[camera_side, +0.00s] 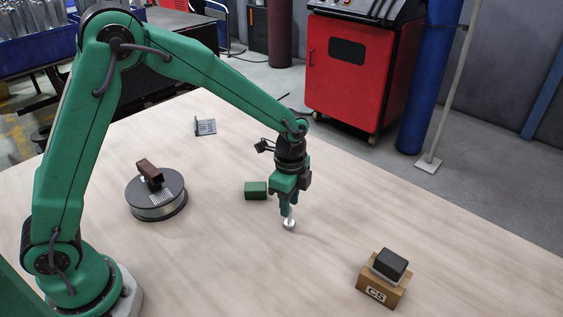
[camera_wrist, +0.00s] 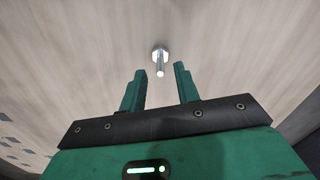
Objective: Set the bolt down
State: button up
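The silver bolt (camera_side: 289,225) is on the pale wooden table below my gripper (camera_side: 287,208). Its wide head is down and its shank points up. In the wrist view the bolt (camera_wrist: 160,54) shows in line with the gap between my two green fingers. The fingers stand apart with clear space on both sides of the bolt, and neither touches it there. In the side view the fingertips are at the top of the shank, just above the head.
A green block (camera_side: 256,190) lies just left of my gripper. A round tin (camera_side: 158,212) carries a brown piece (camera_side: 149,172). A grey bracket (camera_side: 205,127) stands at the back. A wooden block marked C5 (camera_side: 376,294) bears a dark block (camera_side: 390,263).

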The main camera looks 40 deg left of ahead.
aim_at(287, 222)
notch_tip(287, 222, up, 8)
dwell(0.4)
dwell(0.5)
jog(key=s+a+r+n+t, duration=0.3)
jog(key=s+a+r+n, duration=0.4)
jog(key=s+r, duration=0.25)
jog(key=s+a+n+t, duration=0.1)
jog(key=s+a+n, duration=0.1)
jog(key=s+n, duration=0.2)
jog(key=s+a+r+n+t, duration=0.1)
jog(key=s+a+n, duration=0.2)
jog(key=s, duration=0.4)
jog(key=shift+s+a+r+n+t, duration=0.15)
jog(key=shift+s+a+n+t, duration=0.15)
jog(key=shift+n, duration=0.2)
dwell(0.5)
